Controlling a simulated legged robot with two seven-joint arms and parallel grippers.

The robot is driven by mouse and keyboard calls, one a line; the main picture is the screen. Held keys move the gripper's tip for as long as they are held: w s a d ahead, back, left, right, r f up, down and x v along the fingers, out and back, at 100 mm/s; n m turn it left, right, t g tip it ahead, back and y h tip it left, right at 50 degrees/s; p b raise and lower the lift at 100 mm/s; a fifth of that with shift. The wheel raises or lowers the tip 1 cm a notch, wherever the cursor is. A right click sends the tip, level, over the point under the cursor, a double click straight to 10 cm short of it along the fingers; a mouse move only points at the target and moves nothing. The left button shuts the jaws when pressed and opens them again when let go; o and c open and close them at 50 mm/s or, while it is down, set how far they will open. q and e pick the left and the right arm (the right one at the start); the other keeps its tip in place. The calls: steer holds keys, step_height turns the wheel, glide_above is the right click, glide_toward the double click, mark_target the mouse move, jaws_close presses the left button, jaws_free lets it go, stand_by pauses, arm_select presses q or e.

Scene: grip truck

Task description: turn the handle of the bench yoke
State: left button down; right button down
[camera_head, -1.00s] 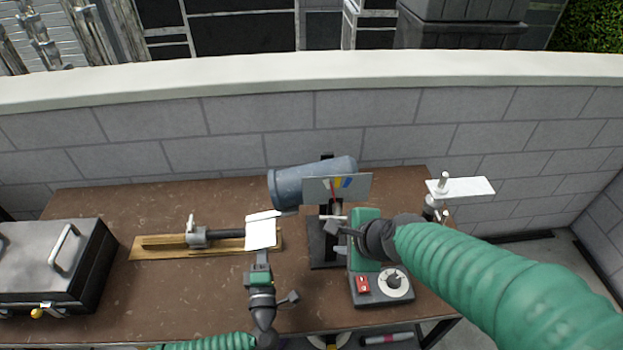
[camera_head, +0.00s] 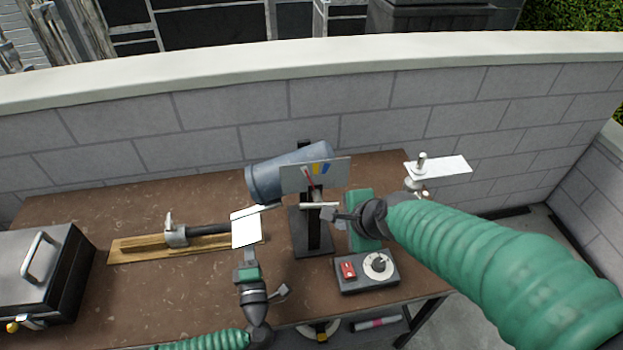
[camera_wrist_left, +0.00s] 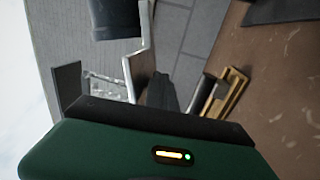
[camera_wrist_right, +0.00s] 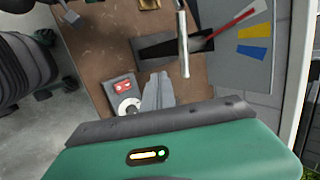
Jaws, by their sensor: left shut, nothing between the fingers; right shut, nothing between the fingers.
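Which fixture is the bench yoke is not certain. A blue-grey cylinder (camera_head: 285,174) sits on a dark stand (camera_head: 313,240). It has a grey plate (camera_head: 331,173) with a red needle and coloured marks. A thin silver bar (camera_head: 316,205), which looks like a handle, sticks out below the plate; it also shows in the right wrist view (camera_wrist_right: 183,45). My right gripper (camera_head: 330,214) is shut and empty, close to the bar's right end; contact cannot be told. My left gripper (camera_head: 250,256) is shut and empty, just in front of a white plate (camera_head: 246,229).
A wooden board (camera_head: 125,252) with a clamp and black rod (camera_head: 208,229) lies left. A grey case (camera_head: 35,258) stands far left. A control box (camera_head: 352,287) with red switch and dial is front right. A white plate on a post (camera_head: 447,165) is at right. A block wall runs behind.

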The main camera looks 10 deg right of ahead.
steer(key=w+d+r, duration=0.1)
steer(key=d+r, duration=0.1)
steer(key=d, duration=0.1)
step_height(320, 180, up, 14)
steer(key=g, duration=0.4)
glide_above(332, 203)
steer(key=s+d, duration=0.3)
steer(key=shift+g, duration=0.4)
steer(key=x, duration=1.3)
steer(key=shift+a+f, duration=0.2)
steer(key=shift+a, duration=0.1)
